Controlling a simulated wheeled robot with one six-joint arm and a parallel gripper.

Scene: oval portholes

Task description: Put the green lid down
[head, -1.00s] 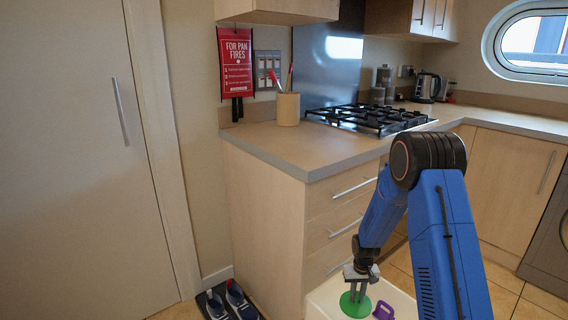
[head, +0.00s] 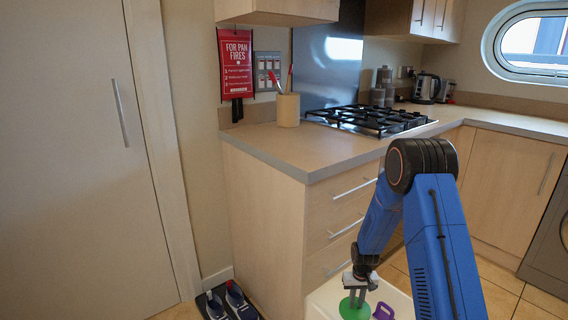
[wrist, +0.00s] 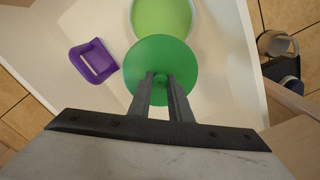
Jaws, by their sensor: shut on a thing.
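The green lid (wrist: 180,55) is a flat dark-green disc with a small knob at its centre. My gripper (wrist: 161,79) is shut on that knob, with the lid below the fingertips. In the head view the lid (head: 350,309) shows under my gripper (head: 354,300), low in the picture, over a white open container (head: 318,305). I cannot tell whether the lid touches the container's floor. In the wrist view a lighter green round thing (wrist: 160,16) lies just beyond the lid, partly cut off by the frame.
A purple open-framed thing (wrist: 93,62) sits in the container, left of the lid; bare floor lies to the lid's right. The counter (head: 290,150) stands behind the container. Shoes (head: 237,299) lie on a dark mat at the left.

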